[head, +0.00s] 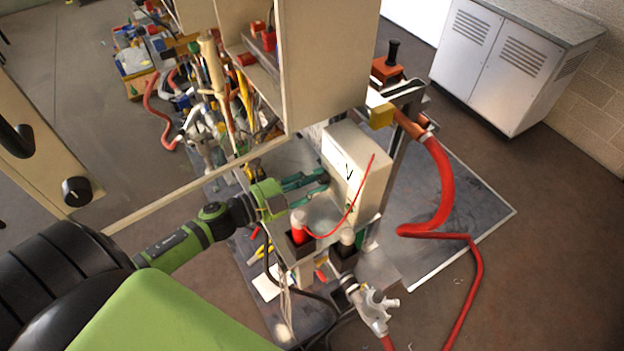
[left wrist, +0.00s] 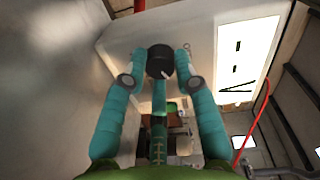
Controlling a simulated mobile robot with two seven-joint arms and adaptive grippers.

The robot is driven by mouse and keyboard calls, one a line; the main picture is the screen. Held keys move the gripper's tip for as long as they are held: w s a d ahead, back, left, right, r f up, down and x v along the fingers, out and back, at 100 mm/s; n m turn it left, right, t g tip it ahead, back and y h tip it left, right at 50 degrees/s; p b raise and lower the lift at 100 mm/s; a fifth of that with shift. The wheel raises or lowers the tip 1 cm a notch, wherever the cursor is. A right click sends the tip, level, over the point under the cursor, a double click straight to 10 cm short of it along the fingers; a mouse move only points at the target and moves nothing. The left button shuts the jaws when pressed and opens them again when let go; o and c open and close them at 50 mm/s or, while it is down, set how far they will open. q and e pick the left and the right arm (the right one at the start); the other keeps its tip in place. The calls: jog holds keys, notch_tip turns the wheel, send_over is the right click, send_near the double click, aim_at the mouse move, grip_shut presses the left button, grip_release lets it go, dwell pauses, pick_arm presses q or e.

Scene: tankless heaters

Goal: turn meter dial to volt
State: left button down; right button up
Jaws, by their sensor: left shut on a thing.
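The meter (head: 358,175) is a cream box standing on the metal stand in the head view. Its white display with a "V" mark also shows in the left wrist view (left wrist: 246,60). The black round dial (left wrist: 160,61) sits on the meter's face in the left wrist view, with a small pale mark on its rim. My right gripper is not in view.
A red probe (head: 299,227) stands in a black holder, its red wire running to the meter. A red hose (head: 440,185) hangs at the right. Open floor (head: 545,230) lies beyond the grey mat.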

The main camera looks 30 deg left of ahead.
pick_arm(q)
jog(key=shift+w+a+r+n, duration=0.15)
jog(key=shift+a+r+n, duration=0.1)
jog(key=shift+n, duration=0.35)
jog(key=c, duration=1)
grip_release()
jog(key=shift+o, duration=0.2)
jog(key=shift+f, duration=0.2)
jog(key=shift+s+f, duration=0.1)
jog(key=shift+s, duration=0.1)
jog(key=shift+s+a, duration=0.2)
jog(key=shift+s, duration=0.15)
jog(key=v, duration=1)
jog(key=shift+s+a, duration=0.25)
jog(key=shift+a, duration=0.1)
